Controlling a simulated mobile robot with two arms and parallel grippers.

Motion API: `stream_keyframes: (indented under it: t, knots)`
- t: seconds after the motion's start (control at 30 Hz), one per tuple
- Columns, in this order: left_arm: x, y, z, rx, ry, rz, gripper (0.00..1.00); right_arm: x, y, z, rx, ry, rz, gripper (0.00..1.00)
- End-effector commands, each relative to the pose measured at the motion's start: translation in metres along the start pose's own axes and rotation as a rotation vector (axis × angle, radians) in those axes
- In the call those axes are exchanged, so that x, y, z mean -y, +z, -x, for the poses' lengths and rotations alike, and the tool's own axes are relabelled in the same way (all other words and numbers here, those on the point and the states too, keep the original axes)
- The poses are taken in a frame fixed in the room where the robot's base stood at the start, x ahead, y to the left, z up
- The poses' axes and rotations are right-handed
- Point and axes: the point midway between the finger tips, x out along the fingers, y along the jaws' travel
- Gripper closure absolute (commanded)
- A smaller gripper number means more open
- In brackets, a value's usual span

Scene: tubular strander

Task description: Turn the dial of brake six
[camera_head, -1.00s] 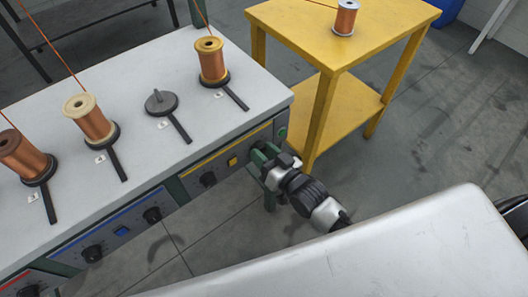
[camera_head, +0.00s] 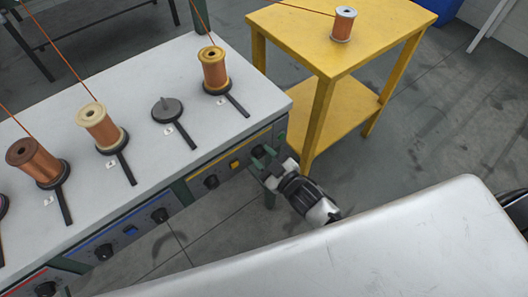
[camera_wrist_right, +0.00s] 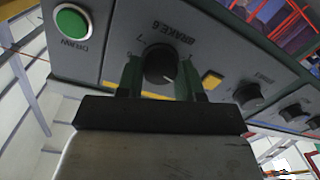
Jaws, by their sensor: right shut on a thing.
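The dial of brake six (camera_wrist_right: 160,66) is a black knob under the label "BRAKE 6", which shows upside down in the right wrist view. A light pointer mark on it points toward the lower right of that view. The green fingers of my right gripper (camera_wrist_right: 162,78) stand on both sides of the dial, shut on it. In the head view my right gripper (camera_head: 266,166) is at the right end of the bench's front panel and largely hides the dial. My left gripper is not in view.
A green "DRAW" button (camera_wrist_right: 73,21) and a yellow button (camera_wrist_right: 211,80) sit near the dial. Another black dial (camera_head: 211,181) is farther left on the panel. Copper spools (camera_head: 214,70) stand on the bench. A yellow table (camera_head: 345,40) stands behind, with open floor beside it.

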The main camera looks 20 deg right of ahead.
Motion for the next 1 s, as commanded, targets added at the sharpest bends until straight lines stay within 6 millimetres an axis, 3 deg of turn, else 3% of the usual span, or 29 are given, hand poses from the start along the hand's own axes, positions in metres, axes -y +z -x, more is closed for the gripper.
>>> stream_keyframes:
  t: [0.6,1.0]
  knots:
    - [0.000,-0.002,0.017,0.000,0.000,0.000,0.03,0.002,-0.001,0.000,0.027,0.008,0.553,0.87]
    - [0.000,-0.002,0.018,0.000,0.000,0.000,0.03,0.002,0.000,0.000,0.035,0.010,0.749,0.87]
